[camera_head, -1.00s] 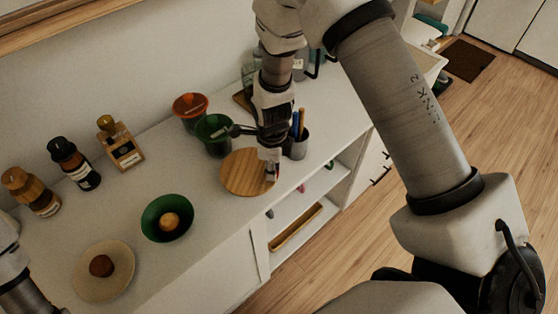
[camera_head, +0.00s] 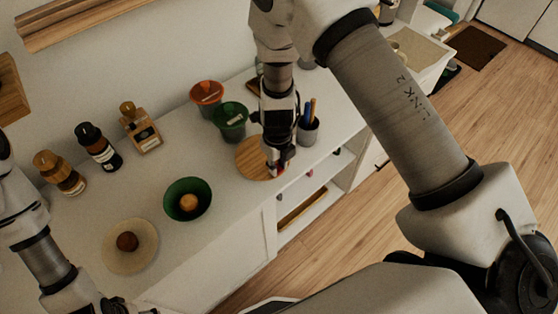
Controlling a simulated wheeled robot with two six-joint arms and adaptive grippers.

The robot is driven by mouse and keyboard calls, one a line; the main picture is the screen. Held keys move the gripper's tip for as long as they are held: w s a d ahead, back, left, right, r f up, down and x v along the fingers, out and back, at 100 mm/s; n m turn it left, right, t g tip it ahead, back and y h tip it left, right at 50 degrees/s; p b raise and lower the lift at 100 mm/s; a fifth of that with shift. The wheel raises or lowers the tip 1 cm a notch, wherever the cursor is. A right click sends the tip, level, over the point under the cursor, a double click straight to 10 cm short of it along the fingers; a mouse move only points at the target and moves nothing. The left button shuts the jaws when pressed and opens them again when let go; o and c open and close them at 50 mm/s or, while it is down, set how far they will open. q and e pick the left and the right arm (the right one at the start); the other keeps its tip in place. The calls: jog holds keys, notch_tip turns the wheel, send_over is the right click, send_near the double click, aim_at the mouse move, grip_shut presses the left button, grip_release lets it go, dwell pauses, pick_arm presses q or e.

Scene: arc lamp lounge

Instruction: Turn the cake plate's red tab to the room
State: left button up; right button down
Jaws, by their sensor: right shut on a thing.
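The cake plate (camera_head: 251,160) is a round wooden disc on the white cabinet top, close to its front edge. Its red tab (camera_head: 279,171) shows as a small red patch at the plate's lower right rim, under my right gripper (camera_head: 279,164). My right gripper points down and is shut on the tab, and it hides part of the plate's right side. My left arm enters at the lower left. Its gripper (camera_head: 112,306) is only partly in view at the bottom edge, and its fingers cannot be made out.
A green cup (camera_head: 230,127), an orange cup (camera_head: 206,93) and a pen holder (camera_head: 308,132) stand close around the plate. A green bowl (camera_head: 177,210), a pale plate (camera_head: 143,264) and several bottles (camera_head: 100,152) are to the left. Open shelves lie below the front edge.

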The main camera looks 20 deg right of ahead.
jog(key=shift+s+f, duration=0.15)
jog(key=shift+s, duration=0.05)
jog(key=c, duration=1)
grip_release()
jog(key=shift+w, duration=0.15)
notch_tip(320, 180, up, 12)
